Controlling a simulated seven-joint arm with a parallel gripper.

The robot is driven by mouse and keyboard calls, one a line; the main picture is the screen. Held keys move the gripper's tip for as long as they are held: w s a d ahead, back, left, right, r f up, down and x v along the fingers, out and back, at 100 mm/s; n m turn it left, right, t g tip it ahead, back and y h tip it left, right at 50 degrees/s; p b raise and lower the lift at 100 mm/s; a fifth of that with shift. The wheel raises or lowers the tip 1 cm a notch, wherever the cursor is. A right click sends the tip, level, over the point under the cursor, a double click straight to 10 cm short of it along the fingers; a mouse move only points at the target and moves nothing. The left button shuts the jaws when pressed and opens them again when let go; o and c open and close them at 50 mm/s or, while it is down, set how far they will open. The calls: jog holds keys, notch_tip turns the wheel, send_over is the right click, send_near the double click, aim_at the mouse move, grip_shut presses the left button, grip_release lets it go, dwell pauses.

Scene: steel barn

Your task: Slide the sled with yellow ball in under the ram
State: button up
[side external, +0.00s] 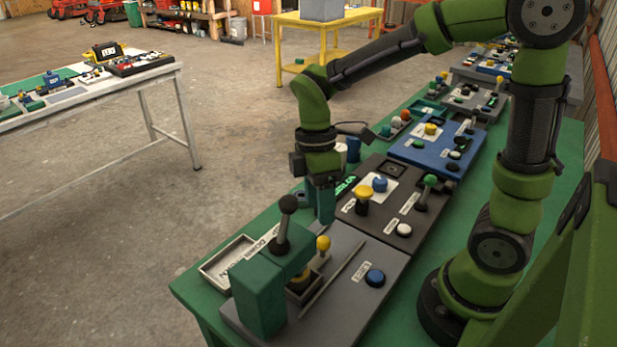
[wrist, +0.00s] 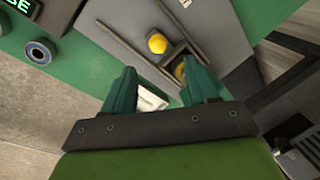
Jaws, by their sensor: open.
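The sled (side external: 303,290) is a dark square frame on a grey board, with a brownish-yellow round piece inside. The yellow ball (side external: 323,243) stands at its back end, and also shows in the wrist view (wrist: 157,43) beside the sled's dark pocket (wrist: 178,54). The green press (side external: 258,295) with a black-knobbed lever (side external: 285,222) stands at the sled's front left; the ram's underside is hidden. My gripper (side external: 325,218) hangs above the board's back edge, behind the ball. In the wrist view my gripper (wrist: 160,68) is open and empty, its fingers below the ball in the picture.
A grey bar (side external: 333,280) runs along the sled's right side. A blue button (side external: 375,278) sits farther right on the board. A pale shallow tray (side external: 228,262) lies left of the press. A dark panel with a yellow knob (side external: 363,195) stands behind.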

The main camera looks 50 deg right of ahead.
notch_tip(320, 180, up, 9)
jog(key=w, duration=0.1)
jog(key=shift+w+d, duration=0.2)
jog(key=shift+d, duration=0.25)
jog(key=shift+f, duration=0.15)
jog(key=s+d+m+t, duration=0.1)
jog(key=s+m+t, duration=0.2)
jog(key=m, duration=0.4)
jog(key=s+d+r+m+t, duration=0.1)
jog(key=s+m+t, duration=0.3)
jog(key=m+t, duration=0.2)
jog(key=shift+m+y, duration=0.4)
jog(key=shift+m, duration=0.7)
